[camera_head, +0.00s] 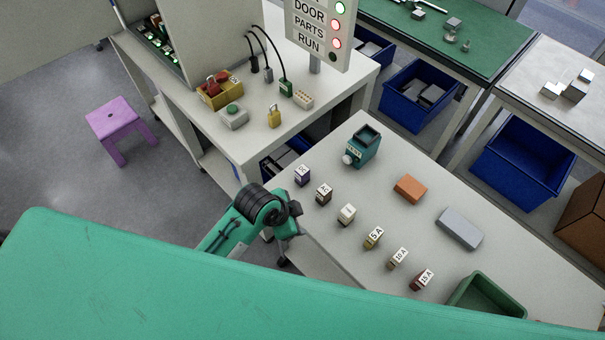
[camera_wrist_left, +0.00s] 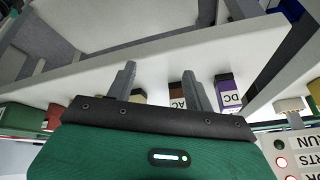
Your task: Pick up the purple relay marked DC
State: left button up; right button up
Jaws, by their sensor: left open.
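The purple relay marked DC (camera_head: 302,176) stands upright at the left end of a slanting row of relays on the white table (camera_head: 385,150). It also shows in the left wrist view (camera_wrist_left: 229,92), right of both fingers and apart from them. My left gripper (camera_wrist_left: 160,75) is open and empty, its two fingers spread. In the head view only part of it shows, at the table's left edge, near and below the relay. The brown AC relay (camera_head: 323,193) stands beside the DC one; in the wrist view it shows near the right finger. My right gripper is not in view.
A pale relay (camera_head: 347,214) and several fuse-like blocks, such as the 5 A one (camera_head: 373,238), continue the row. A teal device (camera_head: 364,146) stands behind the DC relay. An orange block (camera_head: 410,188), a grey block (camera_head: 459,228) and a green tray (camera_head: 487,296) lie further right.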

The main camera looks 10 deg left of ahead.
pick_arm(q)
jog(key=w+d+r+m+h, duration=0.1)
jog(key=w+d+r+m, duration=0.2)
jog(key=d+r+m, duration=0.4)
notch_tip(320, 180, up, 7)
jog(key=m+g+y, duration=0.4)
jog(key=m+y, duration=0.1)
jog(key=m, duration=1.8)
send_over(302, 170)
jog(key=shift+m, duration=0.3)
jog(key=f, duration=0.2)
jog(key=f+p, duration=0.1)
jog(key=f, duration=0.2)
jog(key=w+f+p, duration=0.1)
jog(key=f, duration=0.1)
jog(key=shift+f, duration=0.3)
jog(key=f+p, duration=0.1)
jog(key=f, duration=0.1)
jog(key=s+f+p, duration=0.1)
jog(key=f, duration=0.1)
jog(key=shift+f+p, duration=0.15)
jog(key=shift+p, duration=0.25)
jog(key=shift+f, duration=0.7)
jog(key=c, duration=1.1)
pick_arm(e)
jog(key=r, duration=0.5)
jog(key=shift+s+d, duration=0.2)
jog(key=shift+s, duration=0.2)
pick_arm(q)
jog(key=shift+r, duration=0.1)
